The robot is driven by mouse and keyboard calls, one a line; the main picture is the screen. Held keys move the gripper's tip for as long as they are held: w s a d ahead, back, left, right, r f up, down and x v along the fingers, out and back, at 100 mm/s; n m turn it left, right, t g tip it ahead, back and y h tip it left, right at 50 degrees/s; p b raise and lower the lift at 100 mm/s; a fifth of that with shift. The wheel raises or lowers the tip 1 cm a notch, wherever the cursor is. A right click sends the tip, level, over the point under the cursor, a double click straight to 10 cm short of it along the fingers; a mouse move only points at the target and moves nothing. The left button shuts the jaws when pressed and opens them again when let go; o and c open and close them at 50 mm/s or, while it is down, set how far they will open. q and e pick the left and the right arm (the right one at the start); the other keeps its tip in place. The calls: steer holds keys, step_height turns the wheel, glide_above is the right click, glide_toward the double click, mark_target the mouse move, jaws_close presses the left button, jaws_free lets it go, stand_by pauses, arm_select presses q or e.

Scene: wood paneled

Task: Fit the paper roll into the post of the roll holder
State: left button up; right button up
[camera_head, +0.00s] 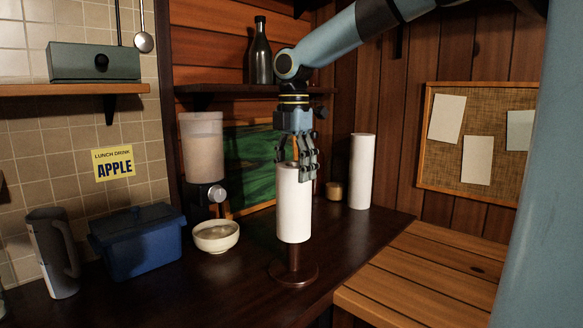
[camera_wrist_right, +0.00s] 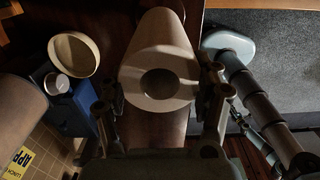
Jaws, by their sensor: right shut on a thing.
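My right gripper (camera_head: 297,160) is shut on the white paper roll (camera_head: 294,208) near its top and holds it upright. In the right wrist view the roll (camera_wrist_right: 160,45) sits between the fingers (camera_wrist_right: 160,98), with its dark core opening facing the camera. The roll holder has a round brown base (camera_head: 293,275) on the counter. A short length of its post (camera_head: 294,257) shows between the base and the roll's lower end. The roll hides the rest of the post, and I cannot tell whether it is inside the core or behind the roll. My left gripper is not in view.
Another white roll (camera_head: 360,172) stands at the back right of the dark counter (camera_head: 225,290). A cream bowl (camera_head: 215,236), a dispenser (camera_head: 203,160), a blue box (camera_head: 139,241) and a grey pitcher (camera_head: 53,252) stand to the left. A shelf holds a dark bottle (camera_head: 261,55).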

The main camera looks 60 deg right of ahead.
mark_target(293, 202)
steer(key=shift+f+b, duration=3.85)
steer(key=shift+f, duration=0.55)
steer(key=o, duration=1.4)
steer(key=shift+c, duration=0.2)
steer(key=shift+r, duration=0.3)
step_height(293, 202, up, 12)
steer(key=shift+f, duration=0.25)
steer(key=shift+f, duration=0.1)
